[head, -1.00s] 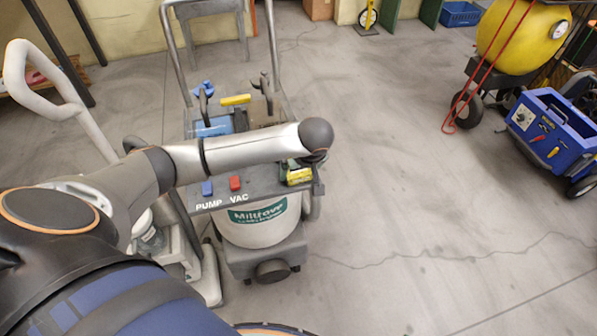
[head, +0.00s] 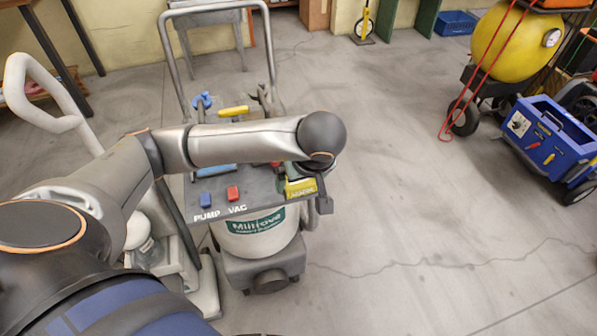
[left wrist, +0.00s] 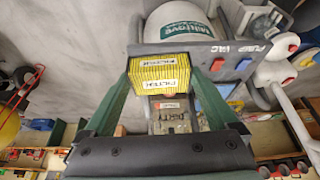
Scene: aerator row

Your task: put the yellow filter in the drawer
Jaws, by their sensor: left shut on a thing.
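The yellow filter (left wrist: 160,75) is a small boxy block with dark stripes and white labels. In the left wrist view it sits between the two green fingers of my left gripper (left wrist: 159,68), which is shut on it. In the head view the yellow filter (head: 300,188) shows below my round wrist joint, over the right front part of the cart top. My wrist hides most of the gripper there. I cannot tell whether the filter touches the cart. I cannot make out a drawer for certain in either view. My right gripper is not in view.
The grey pump cart (head: 252,200) has blue and red switches, a tall tube handle and a white tank (head: 258,236). A blue wheeled cart (head: 548,135) and a yellow tank (head: 515,45) stand at the right. The floor between them is clear.

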